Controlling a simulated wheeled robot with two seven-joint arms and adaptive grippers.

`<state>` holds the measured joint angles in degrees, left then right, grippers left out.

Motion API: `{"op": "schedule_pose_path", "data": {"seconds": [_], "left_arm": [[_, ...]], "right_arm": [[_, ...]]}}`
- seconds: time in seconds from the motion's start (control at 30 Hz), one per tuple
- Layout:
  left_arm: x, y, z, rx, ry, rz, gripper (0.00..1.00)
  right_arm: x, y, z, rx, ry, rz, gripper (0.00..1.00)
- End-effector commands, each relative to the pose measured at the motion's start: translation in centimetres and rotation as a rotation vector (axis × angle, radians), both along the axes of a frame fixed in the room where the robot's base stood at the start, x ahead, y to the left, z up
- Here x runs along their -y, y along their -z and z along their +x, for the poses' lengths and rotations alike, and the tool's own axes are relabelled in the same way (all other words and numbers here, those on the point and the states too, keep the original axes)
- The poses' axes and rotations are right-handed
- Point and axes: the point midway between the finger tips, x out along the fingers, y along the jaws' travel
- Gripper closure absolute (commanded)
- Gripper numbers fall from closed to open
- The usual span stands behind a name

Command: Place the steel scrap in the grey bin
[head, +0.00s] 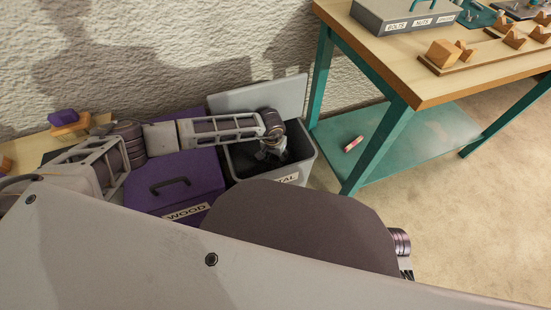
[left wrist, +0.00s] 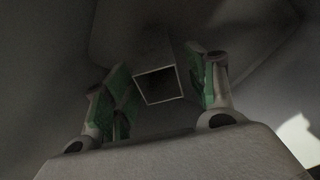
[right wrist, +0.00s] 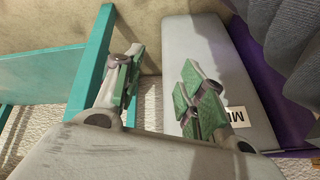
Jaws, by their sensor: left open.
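The grey bin (head: 298,172) stands with its lid (head: 262,95) raised against the wall; its label reads "TAL" where visible. My left gripper (head: 270,153) is down inside the bin's mouth. In the left wrist view my left gripper (left wrist: 157,68) is open, with green pads apart. A square, hollow-looking end with a pale rim (left wrist: 158,86) shows between the fingers, apparently the steel scrap inside the dim bin; whether it touches a pad I cannot tell. My right gripper (right wrist: 160,85) is open and empty, with the grey bin's labelled side (right wrist: 240,117) beyond it.
A purple lidded wood bin (head: 180,180) stands directly left of the grey bin. A teal-legged workbench (head: 440,75) with a low shelf (head: 420,140) stands to the right; a small pink-and-white piece (head: 353,144) lies on that shelf. Open floor (head: 470,210) lies at right.

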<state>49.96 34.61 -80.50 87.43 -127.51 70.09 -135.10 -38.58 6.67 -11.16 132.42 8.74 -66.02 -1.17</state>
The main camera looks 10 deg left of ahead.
Motion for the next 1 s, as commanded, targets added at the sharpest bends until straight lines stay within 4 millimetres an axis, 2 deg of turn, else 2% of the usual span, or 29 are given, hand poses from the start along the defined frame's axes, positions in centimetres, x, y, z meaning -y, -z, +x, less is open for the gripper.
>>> {"op": "schedule_pose_path", "data": {"seconds": [0.1,0.5,0.7,1.0], "left_arm": [[0.0,-2.1,-0.1,0.001,0.000,0.000,0.43],[-0.2,-7.3,-0.8,0.000,-0.001,0.000,0.43],[-0.2,-8.4,-1.0,0.000,0.000,0.000,0.43],[-0.2,-8.5,-1.0,0.000,0.000,0.000,0.43]], "right_arm": [[0.3,-1.3,-0.2,-0.019,-0.004,-0.018,0.60],[1.4,-4.4,-0.8,-0.069,-0.014,-0.072,0.60],[1.6,-4.9,-1.0,-0.082,-0.015,-0.084,0.60],[1.7,-4.9,-1.0,-0.084,-0.015,-0.085,0.60]]}}
